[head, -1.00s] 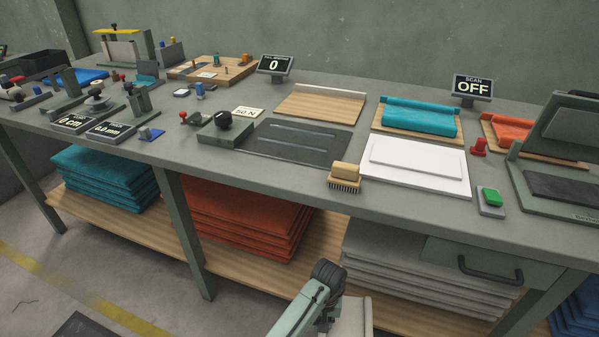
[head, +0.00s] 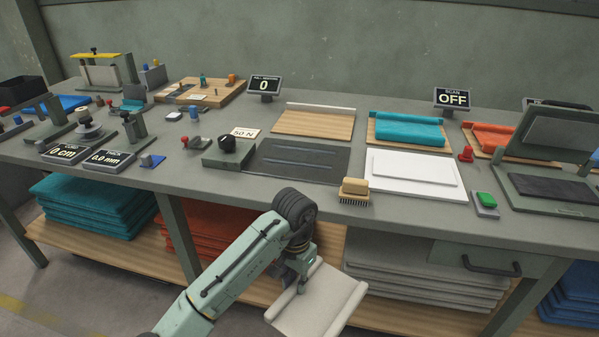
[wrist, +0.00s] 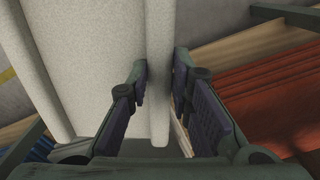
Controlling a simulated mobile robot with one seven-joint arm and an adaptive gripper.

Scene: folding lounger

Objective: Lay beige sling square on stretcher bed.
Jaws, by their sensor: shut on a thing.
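The beige sling (head: 318,305) hangs in front of the bench, below the tabletop. It has rolled hems along its sides. My gripper (head: 297,284) is shut on one hem. In the wrist view the hem of the sling (wrist: 82,65) lies between the two fingers (wrist: 160,82). On the tabletop, a dark slotted plate (head: 298,161) sits beside a black knob block; it may be the stretcher bed, but I cannot tell for certain. It is bare.
An empty wooden board (head: 313,121) lies behind the dark plate. Teal (head: 407,131) and orange slings lie on boards. Folded fabric stacks fill the lower shelf.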

